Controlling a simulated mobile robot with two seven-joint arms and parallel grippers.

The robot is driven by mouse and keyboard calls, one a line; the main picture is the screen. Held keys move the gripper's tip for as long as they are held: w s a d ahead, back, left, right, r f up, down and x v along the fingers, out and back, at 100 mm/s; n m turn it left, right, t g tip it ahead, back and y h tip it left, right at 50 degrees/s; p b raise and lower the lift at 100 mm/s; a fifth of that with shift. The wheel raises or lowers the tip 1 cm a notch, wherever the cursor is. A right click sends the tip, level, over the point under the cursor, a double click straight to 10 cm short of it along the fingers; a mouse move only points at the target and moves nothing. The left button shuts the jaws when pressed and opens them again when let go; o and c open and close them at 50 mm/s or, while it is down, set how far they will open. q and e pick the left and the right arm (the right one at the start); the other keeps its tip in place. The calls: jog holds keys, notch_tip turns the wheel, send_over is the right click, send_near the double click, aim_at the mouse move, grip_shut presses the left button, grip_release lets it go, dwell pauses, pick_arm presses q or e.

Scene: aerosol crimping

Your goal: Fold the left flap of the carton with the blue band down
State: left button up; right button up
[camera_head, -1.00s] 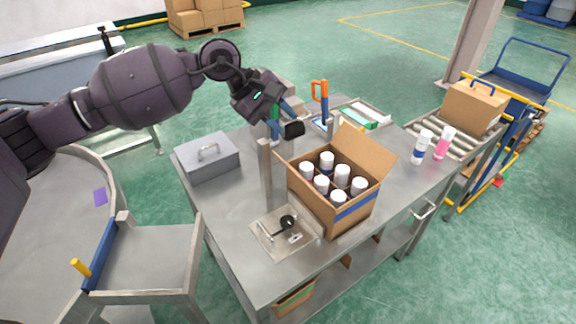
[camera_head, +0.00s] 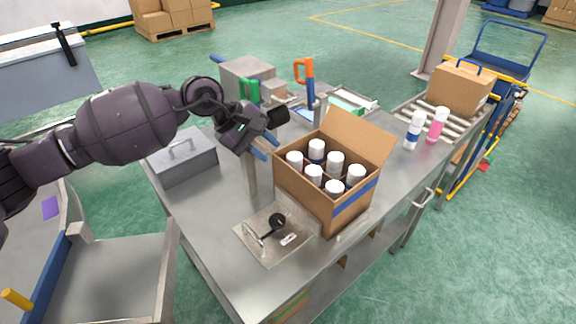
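The open carton (camera_head: 345,212) with the blue band (camera_head: 357,201) stands on the steel table, in the head view's middle. Several white-capped cans (camera_head: 335,163) stand upright inside. Its back flap (camera_head: 358,140) stands up and tilts back. The left flap is hard to make out beside the carton's left rim. My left gripper (camera_head: 267,147), dark with blue fingers, is just beyond and left of that rim, above the table. It appears apart from the carton, with nothing seen in it; its finger gap is unclear. My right gripper is out of view.
A steel post (camera_head: 250,178) and a small plate fixture (camera_head: 275,236) stand close left of the carton. A grey lidded box (camera_head: 182,160) is farther left. Two bottles (camera_head: 425,128) stand at right.

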pick_arm(q)
jog(key=x, duration=0.7)
jog(key=shift+w+d+f, duration=0.1)
jog(key=shift+d+f, duration=0.05)
jog(key=shift+f, duration=0.2)
jog(key=shift+c, duration=0.3)
grip_shut()
